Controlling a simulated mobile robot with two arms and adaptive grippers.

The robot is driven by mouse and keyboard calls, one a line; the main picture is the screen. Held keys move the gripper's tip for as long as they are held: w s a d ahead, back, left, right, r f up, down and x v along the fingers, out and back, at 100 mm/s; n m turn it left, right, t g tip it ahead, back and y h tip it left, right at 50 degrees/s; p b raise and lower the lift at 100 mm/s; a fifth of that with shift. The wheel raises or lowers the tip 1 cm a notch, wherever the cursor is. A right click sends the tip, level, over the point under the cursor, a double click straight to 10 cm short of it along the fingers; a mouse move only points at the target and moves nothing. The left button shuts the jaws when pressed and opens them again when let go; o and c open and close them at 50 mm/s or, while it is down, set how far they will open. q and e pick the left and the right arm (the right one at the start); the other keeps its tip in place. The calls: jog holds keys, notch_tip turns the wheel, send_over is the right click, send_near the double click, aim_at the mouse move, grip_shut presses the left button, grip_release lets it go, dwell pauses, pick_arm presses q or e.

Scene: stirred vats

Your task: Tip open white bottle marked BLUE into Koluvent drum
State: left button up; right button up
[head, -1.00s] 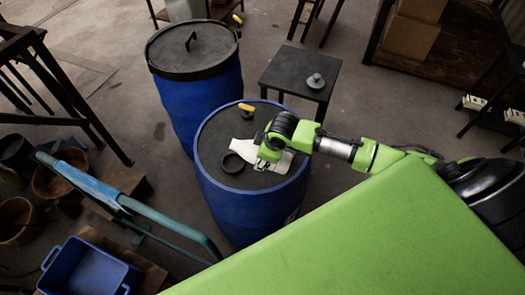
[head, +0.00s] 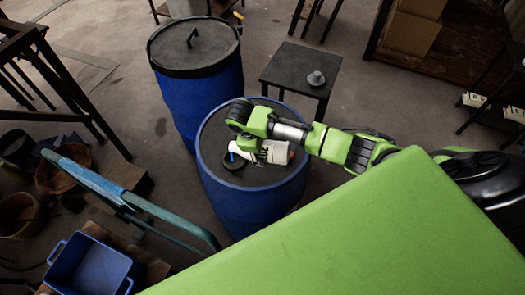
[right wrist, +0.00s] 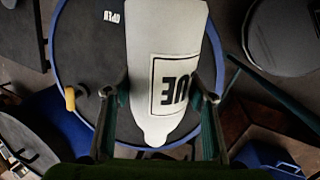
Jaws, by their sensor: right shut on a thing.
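My right gripper (head: 256,146) is shut on the white bottle (head: 277,152), which lies well over on its side above the lid of the nearer blue drum (head: 232,206). In the right wrist view the bottle (right wrist: 168,40) sits between both fingers (right wrist: 160,112), and the letters "UE" show on its label. In the head view its left end is by the dark round opening (head: 234,161) in the drum lid. A small blue spot shows there; I cannot tell if it is liquid. The drum's name is not readable. My left gripper is not in view.
A second blue drum with a black lid (head: 195,48) stands behind, to the left. A small black table (head: 296,66) with a grey knobbed piece (head: 316,79) stands behind the drum. A blue hand truck (head: 125,200) and a blue crate (head: 92,270) are at left.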

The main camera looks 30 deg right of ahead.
jog(key=shift+w+a+r+g+h, duration=0.15)
jog(key=shift+r+g+h, duration=0.25)
jog(key=shift+r, duration=0.2)
jog(key=shift+w+a+r+g+h, duration=0.25)
jog(key=shift+r+g+h, duration=0.15)
jog(key=shift+r+h, duration=0.1)
jog(key=shift+a+r+n+g+h, duration=0.1)
jog(key=shift+r+n+g+h, duration=0.2)
jog(key=shift+r, duration=0.05)
dwell(1.3)
